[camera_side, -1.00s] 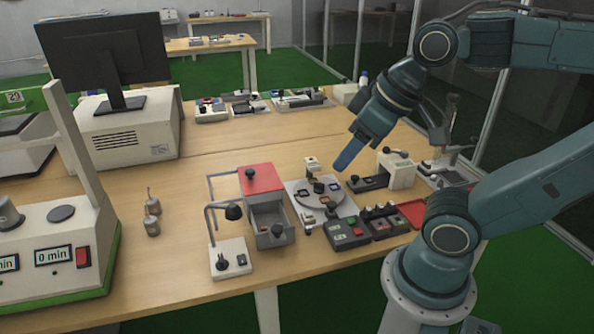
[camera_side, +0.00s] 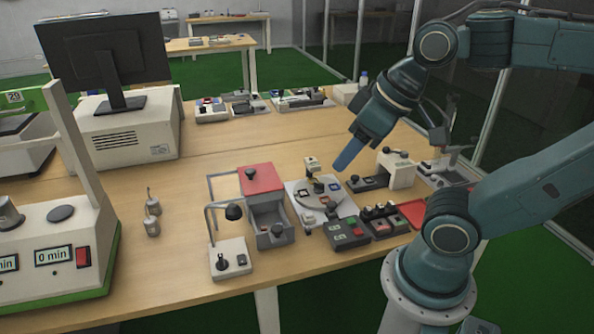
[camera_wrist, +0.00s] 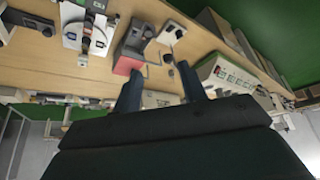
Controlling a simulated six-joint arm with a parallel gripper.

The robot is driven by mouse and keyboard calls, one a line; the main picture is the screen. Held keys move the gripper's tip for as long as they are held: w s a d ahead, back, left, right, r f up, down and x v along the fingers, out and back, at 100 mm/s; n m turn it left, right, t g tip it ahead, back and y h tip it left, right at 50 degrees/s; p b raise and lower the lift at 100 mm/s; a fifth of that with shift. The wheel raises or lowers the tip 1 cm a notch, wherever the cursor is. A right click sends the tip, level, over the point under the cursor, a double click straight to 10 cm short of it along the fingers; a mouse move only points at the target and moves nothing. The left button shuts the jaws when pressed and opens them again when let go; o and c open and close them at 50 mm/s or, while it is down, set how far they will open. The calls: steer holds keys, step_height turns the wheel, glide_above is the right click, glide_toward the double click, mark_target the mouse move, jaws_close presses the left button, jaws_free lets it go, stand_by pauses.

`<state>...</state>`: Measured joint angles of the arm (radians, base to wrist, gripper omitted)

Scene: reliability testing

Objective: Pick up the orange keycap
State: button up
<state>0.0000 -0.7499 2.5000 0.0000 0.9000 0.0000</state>
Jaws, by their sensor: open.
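In the side view a round turntable on a pale plate (camera_side: 341,210) carries several small keycaps. One looks orange-brown (camera_side: 325,200) and lies near the front of the turntable; it is too small to be sure of its colour. My gripper (camera_side: 340,166) hangs tilted above the bench, just right of and above the turntable in the picture, apart from the keycaps. In the wrist view my gripper (camera_wrist: 161,80) shows two spread fingers with nothing between them. The turntable plate (camera_wrist: 74,38) shows at upper left there; I cannot pick out the keycap.
A red-topped box (camera_side: 263,178) stands left of the turntable. A switch box with red and green buttons (camera_side: 346,234) stands in front. A white-and-black press (camera_side: 401,171) and a red tray (camera_side: 414,211) are to the right.

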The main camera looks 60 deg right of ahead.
steer(key=shift+w, duration=0.15)
steer(key=w+d+f+n+g, duration=0.1)
steer(key=w+d+f+n, duration=0.15)
steer(key=w, duration=0.35)
steer(key=w+d+f+n+g, duration=0.1)
steer(key=w+d+f+n, duration=0.2)
steer(key=w, duration=0.4)
steer(key=w+d+f+n+y, duration=0.1)
steer(key=w+d+f, duration=0.2)
steer(key=f, duration=0.5)
steer(key=w+d+f+n+y, duration=0.2)
steer(key=w+d+f, duration=0.2)
steer(key=f, duration=0.4)
steer(key=shift+w, duration=0.15)
steer(key=shift+f+n, duration=0.1)
steer(key=shift+n, duration=0.15)
glide_above(264, 227)
steer(key=s+d, duration=0.2)
steer(key=shift+w+a+f, duration=0.1)
steer(key=shift+f, duration=1.9)
steer(key=shift+w+a+f, duration=0.1)
steer(key=shift+f, duration=1.85)
steer(key=shift+f, duration=0.15)
steer(key=shift+x, duration=2.4)
